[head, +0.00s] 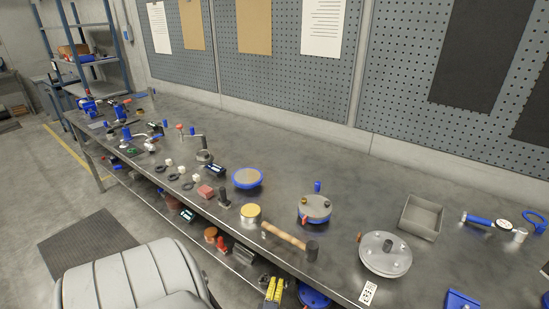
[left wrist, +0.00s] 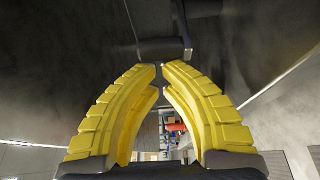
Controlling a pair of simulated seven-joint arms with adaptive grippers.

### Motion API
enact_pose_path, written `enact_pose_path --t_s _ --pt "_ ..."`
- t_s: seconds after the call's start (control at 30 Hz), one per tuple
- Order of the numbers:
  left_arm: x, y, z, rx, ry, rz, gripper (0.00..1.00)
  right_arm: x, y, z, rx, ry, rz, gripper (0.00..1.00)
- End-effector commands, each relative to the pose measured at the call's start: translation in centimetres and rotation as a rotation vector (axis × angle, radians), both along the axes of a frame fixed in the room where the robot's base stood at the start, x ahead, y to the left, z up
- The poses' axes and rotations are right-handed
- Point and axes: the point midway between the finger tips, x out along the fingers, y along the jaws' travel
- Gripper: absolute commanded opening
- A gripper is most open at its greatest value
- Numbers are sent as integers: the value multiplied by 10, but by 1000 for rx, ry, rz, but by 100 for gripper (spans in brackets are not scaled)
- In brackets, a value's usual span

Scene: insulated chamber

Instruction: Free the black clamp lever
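I cannot single out the black clamp lever with certainty. Blue tools with small dark parts (head: 157,129) lie on the far left of the bench in the head view, too small to make out. My left gripper (head: 272,288) shows its yellow fingers at the bench's front edge. In the left wrist view the two fingertips (left wrist: 161,67) come close together, with a narrow gap and nothing seen held between them. A dark bar (left wrist: 165,48) crosses just beyond the tips; I cannot tell what it is. My right gripper is not in view.
On the grey bench (head: 345,200), a mallet (head: 287,236), a blue-rimmed disc (head: 247,178), a lidded round vessel (head: 314,208), a metal disc (head: 385,253) and a grey tray (head: 421,217) stand near the front. A lower shelf holds more parts. The bench's rear is mostly clear.

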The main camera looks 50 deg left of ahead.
Motion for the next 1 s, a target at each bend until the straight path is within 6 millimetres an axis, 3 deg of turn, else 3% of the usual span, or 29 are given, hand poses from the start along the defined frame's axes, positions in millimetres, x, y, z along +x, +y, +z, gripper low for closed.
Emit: enact_pose_path --t_s 0.33,0.63,1.0 --pt "0 3 1 2 -1 -2 0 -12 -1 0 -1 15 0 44" --pt "-18 34 0 2 3 -8 0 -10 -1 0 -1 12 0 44" --pt "-65 -17 -1 -2 1 -7 0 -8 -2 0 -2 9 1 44"
